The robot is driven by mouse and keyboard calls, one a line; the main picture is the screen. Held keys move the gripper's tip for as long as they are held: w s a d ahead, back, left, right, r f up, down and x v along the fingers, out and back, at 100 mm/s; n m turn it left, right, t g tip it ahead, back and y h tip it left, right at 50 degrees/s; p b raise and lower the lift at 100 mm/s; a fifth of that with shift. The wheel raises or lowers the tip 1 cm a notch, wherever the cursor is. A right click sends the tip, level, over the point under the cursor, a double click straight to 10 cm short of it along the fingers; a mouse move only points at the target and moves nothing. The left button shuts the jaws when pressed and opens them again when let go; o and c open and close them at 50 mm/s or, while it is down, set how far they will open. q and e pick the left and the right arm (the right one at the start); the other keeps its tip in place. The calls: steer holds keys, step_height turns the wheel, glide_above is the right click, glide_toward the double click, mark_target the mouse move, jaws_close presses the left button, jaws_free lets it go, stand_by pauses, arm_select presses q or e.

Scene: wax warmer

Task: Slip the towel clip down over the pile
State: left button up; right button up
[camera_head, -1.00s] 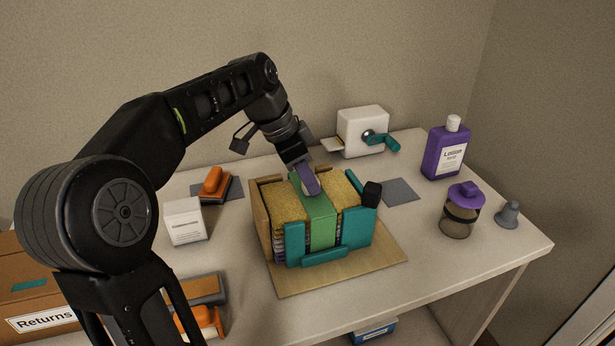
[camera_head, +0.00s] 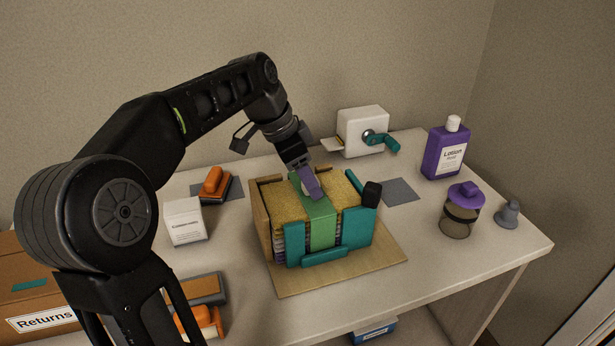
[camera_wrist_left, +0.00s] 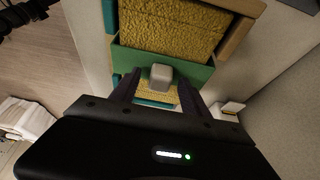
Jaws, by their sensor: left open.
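The green towel clip (camera_head: 322,232) is an upright band straddling the middle of the pile of yellow towels (camera_head: 283,207), with its top bar across the pile and its front leg in front. The pile stands in a rack with teal posts (camera_head: 356,229) and wooden posts. In the left wrist view the clip (camera_wrist_left: 197,72) has a pale grey knob (camera_wrist_left: 161,74) on top. My left gripper (camera_head: 314,189) has purple fingers and is open at the clip's top, its fingers on either side of the knob. The clip's rear leg is hidden. My right gripper is out of view.
The rack stands on a wooden board (camera_head: 383,257). A white box with a teal crank (camera_head: 362,131) is behind. A purple lotion bottle (camera_head: 446,150) and a purple-lidded jar (camera_head: 460,211) stand right. A white box (camera_head: 185,221) and orange-handled tools (camera_head: 214,183) are left.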

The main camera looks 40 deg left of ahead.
arm_select(q)
steer(key=p+v, duration=0.5)
steer(key=v, duration=0.3)
stand_by(1.3)
stand_by(0.3)
steer(key=p+v, duration=0.4)
steer(key=v, duration=0.3)
steer(key=shift+r, duration=0.4)
steer(key=shift+s, duration=0.1)
stand_by(0.5)
